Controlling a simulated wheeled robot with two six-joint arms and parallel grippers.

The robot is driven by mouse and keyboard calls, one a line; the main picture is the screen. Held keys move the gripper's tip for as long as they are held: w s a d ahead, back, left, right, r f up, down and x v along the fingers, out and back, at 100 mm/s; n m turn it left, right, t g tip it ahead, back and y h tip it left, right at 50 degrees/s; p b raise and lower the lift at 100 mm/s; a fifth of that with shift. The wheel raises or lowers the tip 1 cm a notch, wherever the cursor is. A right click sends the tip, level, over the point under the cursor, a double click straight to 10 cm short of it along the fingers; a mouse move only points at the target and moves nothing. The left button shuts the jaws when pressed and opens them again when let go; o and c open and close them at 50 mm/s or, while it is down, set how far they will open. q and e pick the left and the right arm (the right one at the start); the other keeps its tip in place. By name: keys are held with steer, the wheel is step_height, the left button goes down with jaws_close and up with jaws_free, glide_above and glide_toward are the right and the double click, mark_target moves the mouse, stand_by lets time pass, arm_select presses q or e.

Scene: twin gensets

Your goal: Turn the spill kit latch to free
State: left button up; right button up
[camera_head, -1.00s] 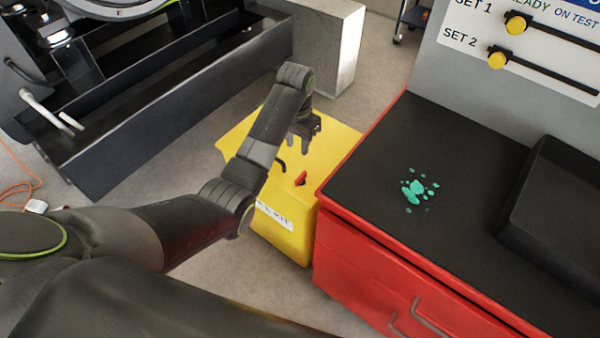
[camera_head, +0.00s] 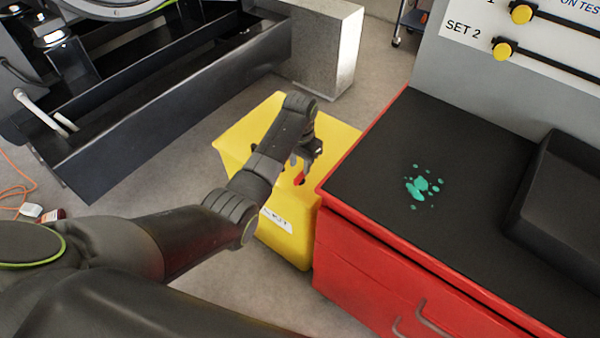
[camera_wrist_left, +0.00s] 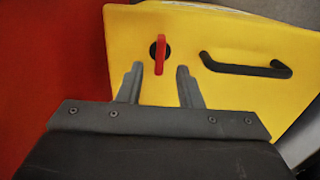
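The yellow spill kit box (camera_head: 284,236) stands on the floor beside the red cabinet. Its red latch (camera_wrist_left: 161,54) sits on a dark round base on the lid, next to a black handle (camera_wrist_left: 245,68). My left gripper (camera_wrist_left: 158,76) is open over the lid. Its two fingers point toward the latch, which shows just beyond and between the fingertips; I cannot tell whether they touch it. In the head view the left gripper (camera_head: 299,172) hangs over the lid and partly hides the latch (camera_head: 299,180). My right gripper is not in view.
The red cabinet (camera_head: 350,262) with a black top (camera_head: 375,170) stands close on the right, with a green splash mark on it. A dark genset frame (camera_head: 160,130) and a grey block (camera_head: 335,45) lie behind. An orange cable (camera_head: 12,180) is at left.

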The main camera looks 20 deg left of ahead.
mark_target(300, 174)
arm_select(q)
steer(key=shift+f, duration=2.15)
steer(key=shift+c, duration=0.3)
jaws_close()
